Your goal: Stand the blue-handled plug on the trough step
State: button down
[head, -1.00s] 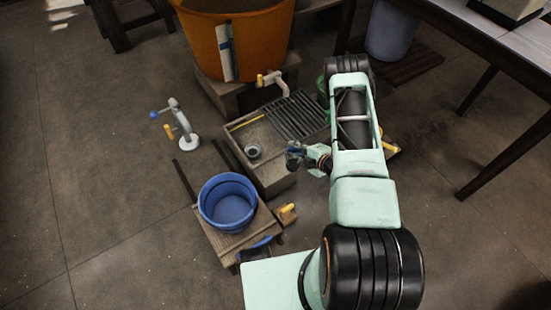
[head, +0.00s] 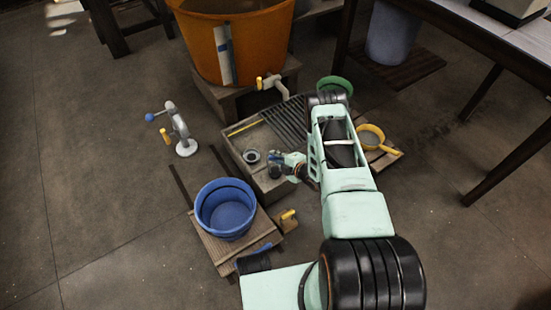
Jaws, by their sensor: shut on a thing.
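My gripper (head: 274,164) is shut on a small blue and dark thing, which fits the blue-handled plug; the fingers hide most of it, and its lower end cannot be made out. The gripper is over the near right part of the grey trough (head: 276,186), just right of the round drain (head: 250,156). Whether the held thing touches the trough cannot be told. The trough step cannot be told apart clearly from the rim.
A slatted rack (head: 284,121) covers the trough's far part. An orange tub (head: 248,50) with a tap (head: 271,83) stands behind. A blue bucket (head: 226,208) sits on a wooden stand in front. A white stand with a blue knob (head: 180,130) is left. A yellow-handled pan (head: 371,137) lies right.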

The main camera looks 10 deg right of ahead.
jog(key=shift+f, duration=0.1)
jog(key=c, duration=1.9)
grip_release()
jog(key=shift+r, duration=0.3)
jog(key=p+v, duration=0.3)
jog(key=v, duration=0.9)
jog(key=shift+f+p, duration=0.1)
jog(key=shift+p, duration=0.3)
